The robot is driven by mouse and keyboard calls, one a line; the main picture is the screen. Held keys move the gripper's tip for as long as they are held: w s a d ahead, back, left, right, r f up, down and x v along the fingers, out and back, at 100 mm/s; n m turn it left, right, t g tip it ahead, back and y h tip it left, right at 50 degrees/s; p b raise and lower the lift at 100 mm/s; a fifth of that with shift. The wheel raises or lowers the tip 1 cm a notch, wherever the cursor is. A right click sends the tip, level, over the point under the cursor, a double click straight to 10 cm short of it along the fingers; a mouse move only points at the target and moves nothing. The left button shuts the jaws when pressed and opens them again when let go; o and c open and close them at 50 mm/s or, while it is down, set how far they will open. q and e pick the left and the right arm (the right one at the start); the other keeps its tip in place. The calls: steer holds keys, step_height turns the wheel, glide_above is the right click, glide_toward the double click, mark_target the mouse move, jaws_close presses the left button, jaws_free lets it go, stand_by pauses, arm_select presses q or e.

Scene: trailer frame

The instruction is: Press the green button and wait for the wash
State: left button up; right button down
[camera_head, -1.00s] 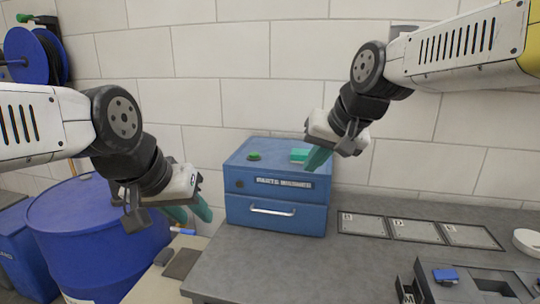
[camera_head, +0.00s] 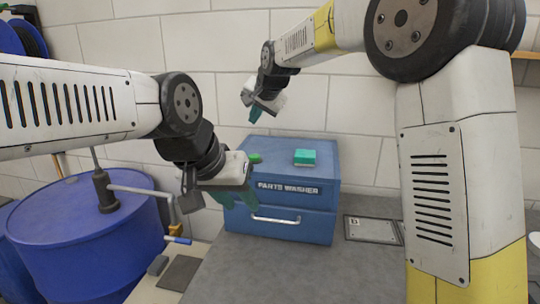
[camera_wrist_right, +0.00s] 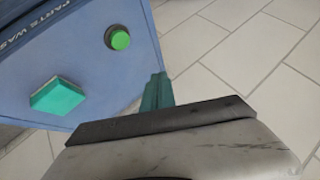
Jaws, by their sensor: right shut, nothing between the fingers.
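The blue parts washer (camera_head: 290,205) stands on the grey bench against the wall, its front drawer closed. It also shows in the right wrist view (camera_wrist_right: 95,75). The round green button (camera_head: 254,158) is on its top at the left; it also shows in the right wrist view (camera_wrist_right: 118,39). My right gripper (camera_head: 256,115) is above the button in the head view, shut and empty. Its teal fingers (camera_wrist_right: 157,90) are beside the button, apart from it. My left gripper (camera_head: 240,196) is in front of the washer's left side, its fingers apart and empty.
A teal block (camera_head: 305,157) lies on the washer top, right of the button. A blue drum (camera_head: 85,230) with a pump stands at the left. A marked tray (camera_head: 372,229) lies on the bench at right. Bench space before the washer is clear.

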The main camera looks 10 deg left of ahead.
mark_target(255, 157)
stand_by(0.3)
steer(key=shift+f, duration=4.4)
steer(key=shift+f, duration=0.15)
steer(key=shift+f, duration=0.25)
steer(key=shift+f, duration=0.6)
steer(key=shift+r, duration=1)
steer(key=shift+r, duration=2.5)
